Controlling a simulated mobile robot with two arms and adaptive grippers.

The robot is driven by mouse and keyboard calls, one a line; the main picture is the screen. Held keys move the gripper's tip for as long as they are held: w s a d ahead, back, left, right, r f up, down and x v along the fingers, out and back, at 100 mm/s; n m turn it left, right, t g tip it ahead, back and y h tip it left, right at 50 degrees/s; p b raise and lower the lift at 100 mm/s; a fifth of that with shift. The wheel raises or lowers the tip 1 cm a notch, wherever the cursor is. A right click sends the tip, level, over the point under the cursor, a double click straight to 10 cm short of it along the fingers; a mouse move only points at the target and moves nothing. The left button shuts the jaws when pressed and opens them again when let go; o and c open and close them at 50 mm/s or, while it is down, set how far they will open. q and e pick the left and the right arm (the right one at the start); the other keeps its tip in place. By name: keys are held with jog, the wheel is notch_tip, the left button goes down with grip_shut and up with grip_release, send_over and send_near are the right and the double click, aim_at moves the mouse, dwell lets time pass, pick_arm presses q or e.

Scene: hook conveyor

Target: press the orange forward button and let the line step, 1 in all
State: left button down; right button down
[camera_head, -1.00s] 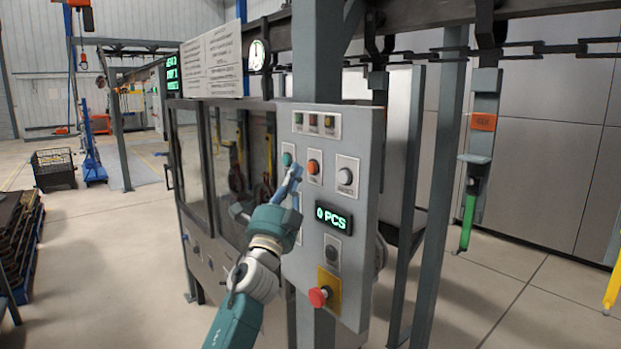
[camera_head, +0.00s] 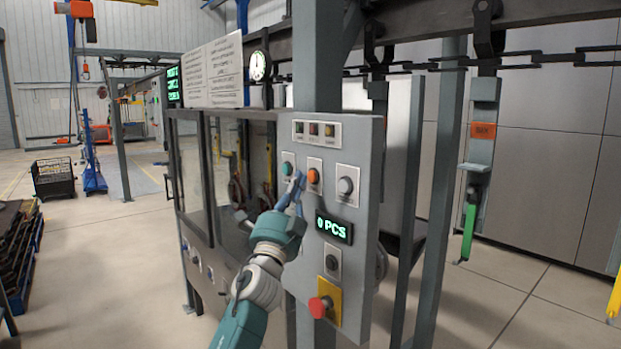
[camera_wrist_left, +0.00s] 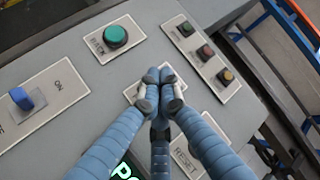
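The orange forward button (camera_head: 313,176) sits on its small plate on the grey control panel (camera_head: 362,150). My left gripper (camera_head: 299,178) is just left of the button in the head view, fingers pointing at the panel. In the left wrist view the blue fingers (camera_wrist_left: 160,82) are shut together, empty, over a button plate (camera_wrist_left: 133,91); they hide its button. I cannot tell whether they touch it. The green counter display (camera_head: 334,229) reads 0 PCS. The overhead line's chain (camera_head: 560,58) carries a hanger with an orange tag (camera_head: 483,131). My right gripper is not in view.
A green button (camera_head: 287,169) is left of the orange one, and a grey reset button (camera_head: 346,186) is right of it. Indicator lamps (camera_head: 314,130) sit above. A red emergency stop (camera_head: 319,307) on yellow is below. A steel post stands right of the panel.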

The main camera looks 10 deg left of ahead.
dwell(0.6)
pick_arm(q)
jog(key=shift+w+d+b, duration=0.25)
jog(key=shift+w+b, duration=0.15)
jog(key=shift+b, duration=0.05)
